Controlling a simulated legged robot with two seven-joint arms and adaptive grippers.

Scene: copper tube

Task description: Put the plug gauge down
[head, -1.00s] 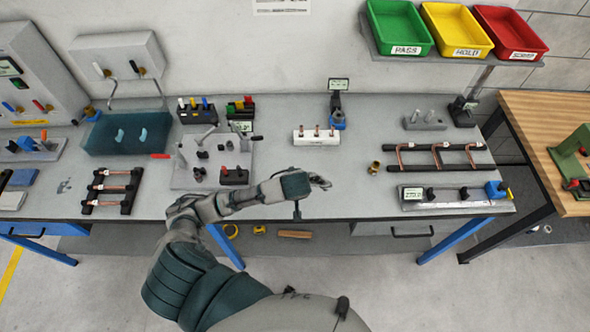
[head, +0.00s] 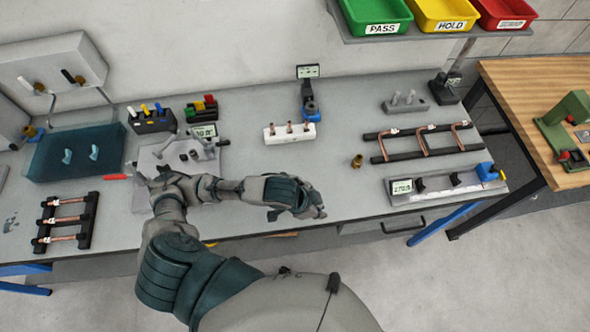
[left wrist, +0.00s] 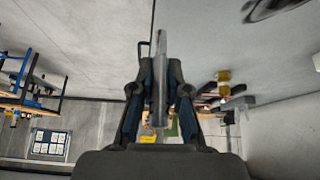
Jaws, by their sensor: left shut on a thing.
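My left gripper (head: 308,204) is in front of the middle of the bench, near its front edge in the head view. In the left wrist view, its fingers (left wrist: 160,88) are shut on a slim grey rod-like piece, the plug gauge (left wrist: 161,65), which stands out between and beyond the fingertips. In the head view the gauge cannot be made out against the gripper. My right gripper is not in view.
A white block with copper pieces (head: 290,133) stands behind the gripper. A brass fitting (head: 357,161), a copper tube rack (head: 424,143) and a gauge with a display (head: 447,185) lie to the right. A grey two-post stand (head: 405,103) is at the back. Bare bench (head: 335,165) lies between.

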